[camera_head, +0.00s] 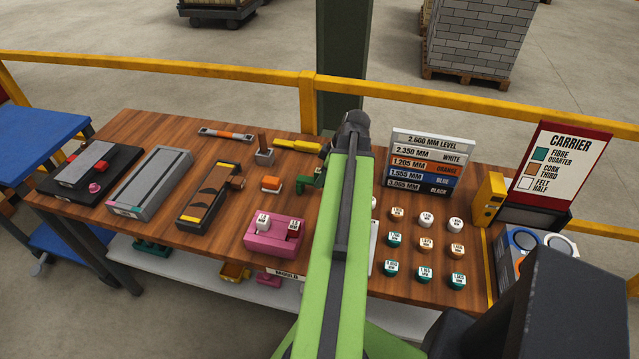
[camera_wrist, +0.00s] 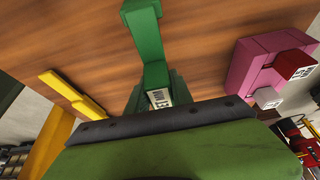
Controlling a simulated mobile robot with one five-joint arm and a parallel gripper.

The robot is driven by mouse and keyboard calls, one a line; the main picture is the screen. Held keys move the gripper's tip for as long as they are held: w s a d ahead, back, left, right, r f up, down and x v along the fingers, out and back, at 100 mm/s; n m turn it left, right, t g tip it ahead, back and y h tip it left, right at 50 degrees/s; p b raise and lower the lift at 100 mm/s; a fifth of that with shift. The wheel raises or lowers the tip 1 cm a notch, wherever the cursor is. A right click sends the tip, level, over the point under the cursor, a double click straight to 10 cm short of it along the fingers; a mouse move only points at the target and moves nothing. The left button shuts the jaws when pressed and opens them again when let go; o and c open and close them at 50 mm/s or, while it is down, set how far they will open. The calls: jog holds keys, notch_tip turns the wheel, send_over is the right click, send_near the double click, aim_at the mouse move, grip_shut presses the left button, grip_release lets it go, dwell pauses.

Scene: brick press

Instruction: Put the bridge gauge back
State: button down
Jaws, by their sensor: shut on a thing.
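A dark green stepped piece, which looks like the bridge gauge (camera_wrist: 148,42), runs up from my gripper (camera_wrist: 158,106) in the wrist view, with a small white label at its near end. My gripper is shut on it, though the jaws are mostly hidden by the lime-green and black wrist parts. In the head view the dark green gauge (camera_head: 305,183) shows just left of my arm, over the middle of the wooden table (camera_head: 150,215). The gripper itself is hidden there behind the arm. I cannot tell whether the gauge touches the table.
A pink block (camera_head: 262,239) with capped pegs stands nearer the front. An orange-and-white block (camera_head: 271,184), a grey block with a wooden handle (camera_head: 264,156) and a yellow tool (camera_head: 292,146) are close by. Several labelled round pieces (camera_head: 426,243) lie right. A board of thickness labels (camera_head: 430,160) stands behind.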

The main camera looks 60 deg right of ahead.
jog(key=shift+w+a+f, duration=0.1)
jog(key=shift+w+a, duration=0.05)
jog(key=shift+a, duration=0.05)
jog(key=shift+f, duration=0.2)
jog(key=c, duration=1.1)
grip_release()
jog(key=shift+r, duration=0.1)
jog(key=p+v, duration=1.1)
jog(key=v, duration=0.1)
jog(key=shift+r+p, duration=0.2)
jog(key=shift+p, duration=0.1)
